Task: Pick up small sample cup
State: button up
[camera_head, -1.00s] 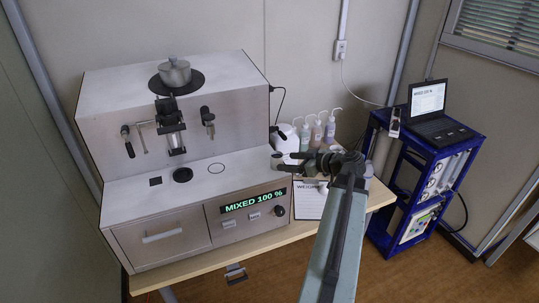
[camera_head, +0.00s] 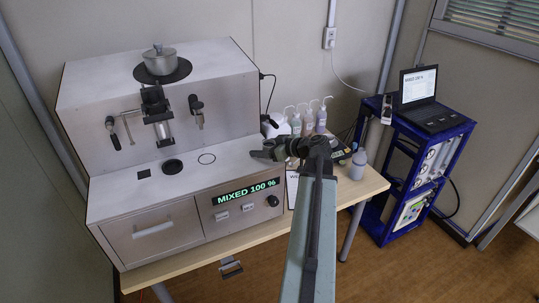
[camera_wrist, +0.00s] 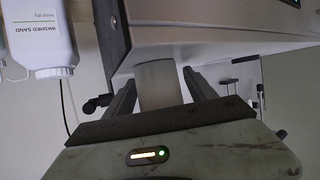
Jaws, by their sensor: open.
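A small pale grey cylindrical cup (camera_wrist: 160,84) shows in the wrist view between the two dark fingers of my gripper (camera_wrist: 160,76). The fingers stand apart on either side of it, with a slim gap visible on each side. I cannot tell whether either finger touches it. In the head view my gripper (camera_head: 263,149) is at the right end of the analyser's top ledge, pointing left. The cup cannot be made out there; my gripper and arm cover that spot.
The steel analyser (camera_head: 160,190) reads MIXED 100 %. Several wash bottles (camera_head: 308,120) stand behind my arm, and a grey bottle (camera_head: 357,165) stands right of it on the table. A washed sand bottle (camera_wrist: 38,35) appears upside down in the wrist view. A blue cart (camera_head: 415,150) holds a laptop.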

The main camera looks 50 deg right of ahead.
grip_shut()
jog(key=shift+r+p, duration=0.6)
jog(key=shift+p, duration=0.05)
notch_tip(320, 180, up, 3)
jog(key=p, duration=0.3)
jog(key=shift+r, duration=0.1)
jog(key=s+d, duration=0.3)
jog(key=s, duration=1.2)
jog(key=shift+s+d+r+p, duration=0.2)
jog(key=shift+s+r+p, duration=0.15)
jog(key=shift+p, duration=0.1)
